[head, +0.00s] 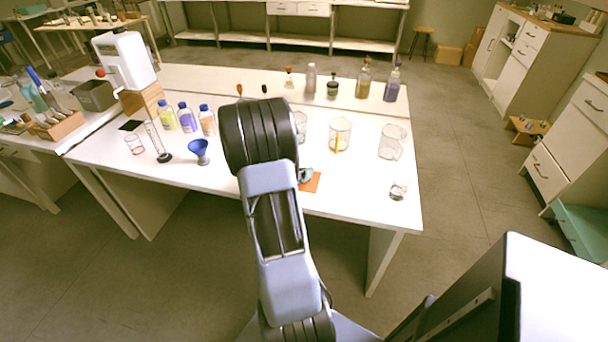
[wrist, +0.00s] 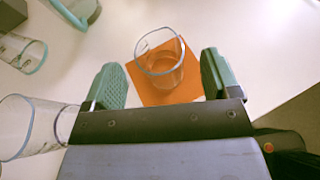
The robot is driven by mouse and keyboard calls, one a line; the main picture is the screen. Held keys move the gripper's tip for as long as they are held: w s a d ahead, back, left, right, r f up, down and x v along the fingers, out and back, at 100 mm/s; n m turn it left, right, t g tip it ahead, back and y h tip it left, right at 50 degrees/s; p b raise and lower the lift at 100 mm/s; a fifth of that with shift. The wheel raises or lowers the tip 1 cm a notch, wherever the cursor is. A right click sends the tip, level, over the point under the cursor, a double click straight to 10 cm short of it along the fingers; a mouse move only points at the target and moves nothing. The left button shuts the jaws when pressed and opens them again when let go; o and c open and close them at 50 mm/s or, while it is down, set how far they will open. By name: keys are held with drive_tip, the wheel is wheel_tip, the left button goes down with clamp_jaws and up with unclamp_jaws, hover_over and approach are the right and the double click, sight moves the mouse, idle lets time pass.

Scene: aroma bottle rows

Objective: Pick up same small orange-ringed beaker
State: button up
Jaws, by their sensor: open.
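A small clear glass beaker (wrist: 160,52) stands on an orange square mat (wrist: 190,96) in the wrist view. Its rim looks bluish-grey; orange shows through its lower part, so I cannot tell whether it has an orange ring. My gripper (wrist: 161,70) is open, with one green finger on each side of this beaker and no clear contact. Another small beaker with a reddish ring (head: 134,149) stands at the table's left.
Larger clear beakers (head: 340,133) stand right of my arm, and a small glass (head: 398,190) is near the right edge.

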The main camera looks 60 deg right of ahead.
sight(308, 164)
drive_tip(key=shift+x, duration=2.75)
drive_tip(key=shift+w+a+f, duration=0.1)
drive_tip(key=shift+f, duration=0.05)
drive_tip(key=c, duration=1.1)
